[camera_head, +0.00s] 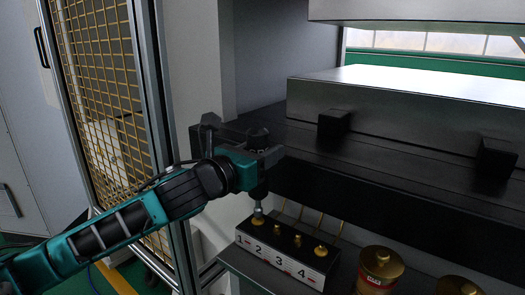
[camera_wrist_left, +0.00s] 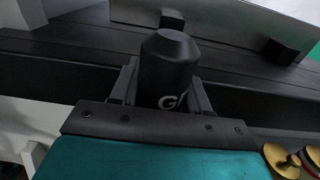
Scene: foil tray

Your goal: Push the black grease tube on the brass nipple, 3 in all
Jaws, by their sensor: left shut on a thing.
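My left gripper (camera_head: 262,158) is shut around the black grease tube (camera_head: 260,188), which stands about upright with its silver tip pointing down. The tip is at the brass nipple (camera_head: 258,221) at the left end of a numbered block (camera_head: 270,258). They look in contact, but I cannot tell how firmly. Three more brass nipples, (camera_head: 276,230) the closest, run to the right along the block marked 1 to 4. In the left wrist view the tube's dark top (camera_wrist_left: 170,65) rises between my fingers (camera_wrist_left: 165,95); its tip is hidden. My right gripper is not in view.
A dark machine bed (camera_head: 370,155) with black blocks (camera_head: 334,123) lies behind the numbered block. Thin brass pipes (camera_head: 318,222) rise behind it. Brass-topped red cans (camera_head: 380,268) stand to the right. A yellow mesh guard (camera_head: 100,80) is at left.

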